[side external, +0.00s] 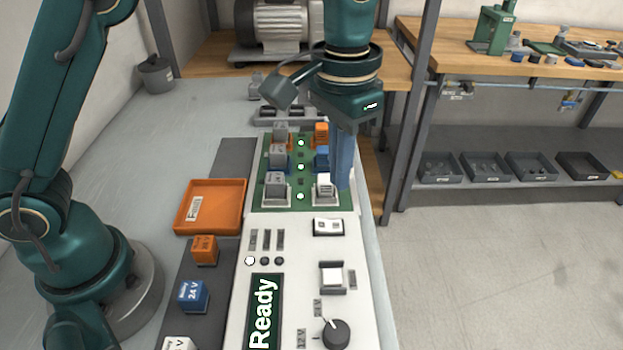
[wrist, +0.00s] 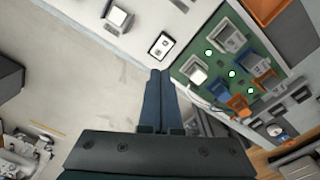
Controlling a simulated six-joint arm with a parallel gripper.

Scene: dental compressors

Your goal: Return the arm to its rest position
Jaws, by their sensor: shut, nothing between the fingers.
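My gripper (side external: 342,185) hangs from the teal arm over the right edge of the test panel, close to the white relay in the front right socket. Its two blue-grey fingers are together with nothing between them. In the wrist view the closed fingers (wrist: 159,73) point toward the panel. The green board (side external: 302,205) holds several relays: grey ones (side external: 275,180) on the left, an orange one (side external: 321,130), a blue one (side external: 321,155) and the white one (side external: 325,183) on the right. Several lamps on the board glow. The panel display (side external: 263,312) reads "Ready".
An orange tray (side external: 183,228) lies left of the board. Orange (side external: 204,250), blue (side external: 193,295) and white (side external: 178,343) relays stand on a dark strip. A rocker switch (side external: 328,227), a square button (side external: 332,277) and a knob (side external: 336,333) rise from the panel. A workbench (side external: 550,73) stands behind right.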

